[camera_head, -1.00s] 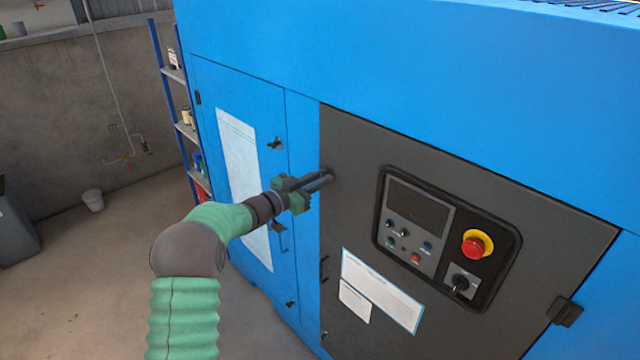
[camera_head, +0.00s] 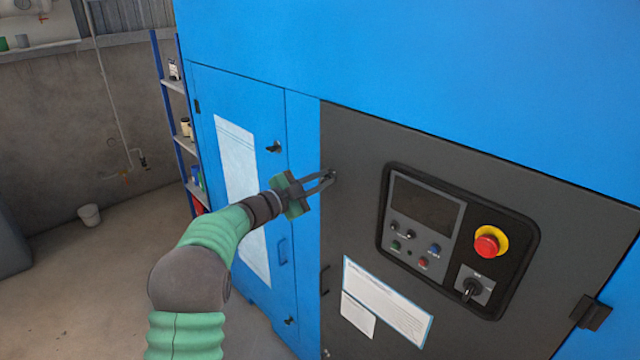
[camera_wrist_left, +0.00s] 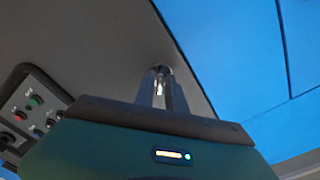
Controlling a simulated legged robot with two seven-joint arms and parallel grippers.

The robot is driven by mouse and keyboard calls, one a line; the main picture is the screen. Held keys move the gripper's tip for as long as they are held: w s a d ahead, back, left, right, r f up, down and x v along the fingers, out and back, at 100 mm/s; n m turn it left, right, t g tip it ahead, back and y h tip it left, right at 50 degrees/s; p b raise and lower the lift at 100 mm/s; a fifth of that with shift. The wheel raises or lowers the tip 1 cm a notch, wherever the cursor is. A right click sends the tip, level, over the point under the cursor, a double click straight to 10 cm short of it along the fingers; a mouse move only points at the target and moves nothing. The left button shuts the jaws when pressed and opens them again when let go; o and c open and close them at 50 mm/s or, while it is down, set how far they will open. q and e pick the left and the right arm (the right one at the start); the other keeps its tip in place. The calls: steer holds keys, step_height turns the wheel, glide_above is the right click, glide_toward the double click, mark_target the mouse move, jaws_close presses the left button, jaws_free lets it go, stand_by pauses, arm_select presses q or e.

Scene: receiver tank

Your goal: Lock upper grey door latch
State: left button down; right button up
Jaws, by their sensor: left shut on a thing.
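The grey door (camera_head: 355,225) is the dark panel set in the blue cabinet, and it looks closed. Its upper latch (camera_head: 331,174) is a small part near the door's upper left edge, mostly hidden by my fingertips. My left gripper (camera_head: 326,180) reaches it from the left and is shut on the latch. In the left wrist view the two fingers (camera_wrist_left: 161,90) meet at the latch (camera_wrist_left: 161,70), a small round dark piece with a bright spot. I cannot tell the latch's exact angle. My right gripper is not in view.
A control panel (camera_head: 455,240) with a red emergency button (camera_head: 487,242) and a rotary switch stands right of the latch. The blue door (camera_head: 205,110) on the left has its own black latch (camera_head: 274,147). Shelves and a bucket (camera_head: 90,215) are behind left.

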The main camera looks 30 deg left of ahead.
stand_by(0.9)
arm_select(q)
steer(key=c, duration=1.5)
jaws_free()
steer(key=shift+c, duration=0.2)
steer(key=b+v, duration=0.2)
steer(key=v, duration=1.5)
steer(key=shift+w+d, duration=0.1)
